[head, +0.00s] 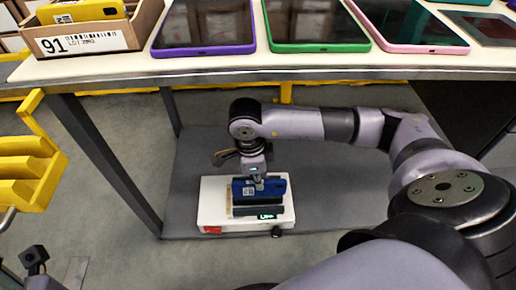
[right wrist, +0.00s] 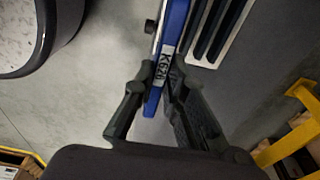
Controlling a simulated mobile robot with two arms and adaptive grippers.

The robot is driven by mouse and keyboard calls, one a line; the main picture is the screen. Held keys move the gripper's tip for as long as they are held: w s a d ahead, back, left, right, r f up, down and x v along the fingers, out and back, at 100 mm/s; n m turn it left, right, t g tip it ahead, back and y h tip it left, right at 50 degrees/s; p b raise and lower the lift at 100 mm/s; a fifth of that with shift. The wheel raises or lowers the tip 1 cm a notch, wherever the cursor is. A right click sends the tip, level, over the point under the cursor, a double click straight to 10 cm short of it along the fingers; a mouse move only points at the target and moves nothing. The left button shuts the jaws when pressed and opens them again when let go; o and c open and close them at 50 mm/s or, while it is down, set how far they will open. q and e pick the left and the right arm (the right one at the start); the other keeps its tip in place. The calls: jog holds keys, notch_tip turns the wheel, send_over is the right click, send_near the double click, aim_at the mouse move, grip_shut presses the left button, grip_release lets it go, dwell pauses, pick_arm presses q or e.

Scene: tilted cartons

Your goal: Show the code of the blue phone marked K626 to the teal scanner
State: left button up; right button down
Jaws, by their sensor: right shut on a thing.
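My right gripper (head: 257,181) is shut on the blue phone (head: 276,187) in the head view. The phone is held upright on edge at the white slotted holder on the low grey shelf; I cannot tell whether its lower edge touches the holder. A pale code label shows on its face. In the right wrist view the gripper's two dark fingers (right wrist: 158,103) pinch the blue phone (right wrist: 174,28), whose edge label reads K626. I cannot make out the teal scanner.
The white holder (head: 212,204) has dark slots and also shows in the right wrist view. Above is a table (head: 300,68) with purple, green and pink tablets and a carton (head: 85,42) marked 91.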

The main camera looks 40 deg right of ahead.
jog(key=s+a+p, duration=0.1)
jog(key=s+a, duration=0.3)
jog(key=s, duration=0.2)
jog(key=shift+s, duration=0.4)
dwell(0.3)
